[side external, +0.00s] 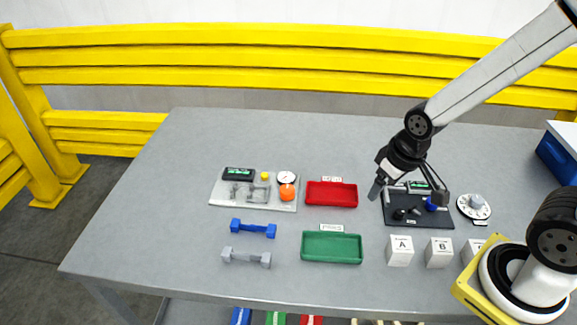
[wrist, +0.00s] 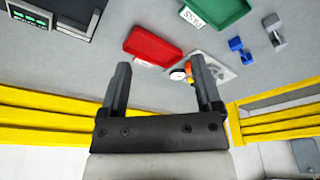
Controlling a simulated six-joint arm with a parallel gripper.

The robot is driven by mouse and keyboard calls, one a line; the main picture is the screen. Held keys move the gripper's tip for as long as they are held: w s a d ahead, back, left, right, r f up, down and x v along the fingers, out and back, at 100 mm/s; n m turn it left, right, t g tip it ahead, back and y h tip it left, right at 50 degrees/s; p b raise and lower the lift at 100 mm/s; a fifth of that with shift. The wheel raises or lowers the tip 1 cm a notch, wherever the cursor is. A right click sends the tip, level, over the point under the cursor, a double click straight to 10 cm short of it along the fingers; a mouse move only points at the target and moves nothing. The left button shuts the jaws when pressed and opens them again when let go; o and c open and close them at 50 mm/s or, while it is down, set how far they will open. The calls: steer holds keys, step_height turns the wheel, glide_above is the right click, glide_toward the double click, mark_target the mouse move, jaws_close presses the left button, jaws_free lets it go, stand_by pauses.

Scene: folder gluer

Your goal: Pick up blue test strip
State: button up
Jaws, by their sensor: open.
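A blue dumbbell-shaped piece (side external: 253,228), which looks like the blue test strip, lies on the grey table left of the green tray. It also shows in the wrist view (wrist: 240,50) at the upper right. A grey piece of the same shape (side external: 246,257) lies just in front of it. My gripper (side external: 408,190) is open and empty above the dark device board on the table's right side, well away from the blue piece. In the wrist view my gripper's two fingers (wrist: 158,80) stand wide apart with nothing between them.
A red tray (side external: 331,205) and a green tray (side external: 332,262) lie mid-table. A light plate with gauges (side external: 222,204) is at left, a dark board (side external: 440,220) at right. White boxes A (side external: 400,258) and B (side external: 438,258) stand in front. The table's left side is clear.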

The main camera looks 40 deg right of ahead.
steer(key=w+a+f+n+y, duration=0.1)
steer(key=w+a+f+n, duration=0.25)
steer(key=w+a, duration=0.75)
steer(key=n+y, duration=0.2)
steer(key=n, duration=0.3)
glide_toward(238, 222)
steer(key=shift+a+f+t, duration=0.4)
steer(key=shift+f, duration=0.3)
steer(key=shift+m+x, duration=0.25)
steer(key=shift+x, duration=1)
steer(key=shift+f, duration=0.1)
steer(key=shift+x, duration=2.55)
steer(key=shift+s+d, duration=0.1)
steer(key=shift+d, duration=0.05)
jaws_close()
